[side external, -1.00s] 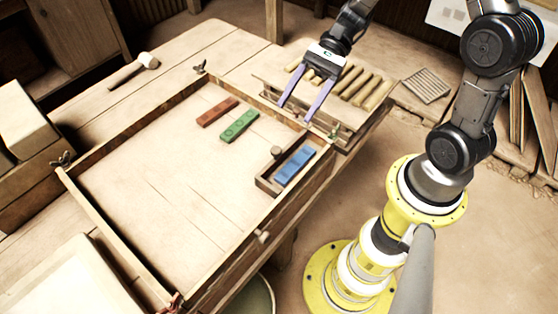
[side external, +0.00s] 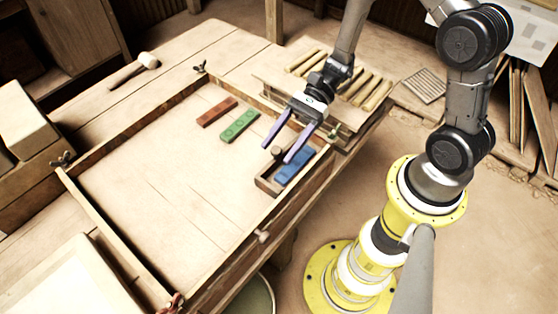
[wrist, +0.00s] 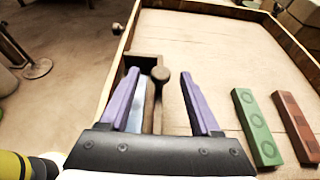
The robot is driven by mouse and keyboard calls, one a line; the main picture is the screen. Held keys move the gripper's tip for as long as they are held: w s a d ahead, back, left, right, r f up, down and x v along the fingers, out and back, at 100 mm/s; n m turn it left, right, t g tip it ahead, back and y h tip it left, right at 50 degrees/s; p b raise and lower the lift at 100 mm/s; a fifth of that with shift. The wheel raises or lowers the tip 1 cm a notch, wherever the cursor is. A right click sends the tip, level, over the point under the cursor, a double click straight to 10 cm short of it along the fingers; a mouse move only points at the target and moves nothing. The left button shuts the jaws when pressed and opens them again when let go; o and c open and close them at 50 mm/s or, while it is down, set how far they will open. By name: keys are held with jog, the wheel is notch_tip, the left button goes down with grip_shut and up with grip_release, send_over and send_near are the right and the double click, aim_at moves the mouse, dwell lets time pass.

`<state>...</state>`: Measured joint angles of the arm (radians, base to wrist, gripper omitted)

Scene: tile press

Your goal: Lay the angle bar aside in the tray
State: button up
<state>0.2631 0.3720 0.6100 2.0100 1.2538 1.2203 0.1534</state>
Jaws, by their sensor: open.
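A small wooden tray (side external: 264,185) sits in the frame's near right corner. A blue bar (side external: 299,168) lies in it; in the wrist view my left finger partly hides this bar (wrist: 137,112). A green bar with round marks (side external: 240,126) and a red bar (side external: 217,111) lie on the board to the left. I cannot tell from the markings which is the angle bar.
A raised wooden frame (side external: 110,232) borders the board, whose middle is clear. Behind the tray a rack holds several wooden rods (side external: 366,88). A mallet (side external: 135,69) lies on the bench at the back left.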

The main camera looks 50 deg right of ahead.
aim_at(268, 166)
jog(key=x, duration=0.5)
jog(key=shift+r, duration=0.1)
grip_shut()
jog(key=shift+r, duration=0.1)
dwell(1.2)
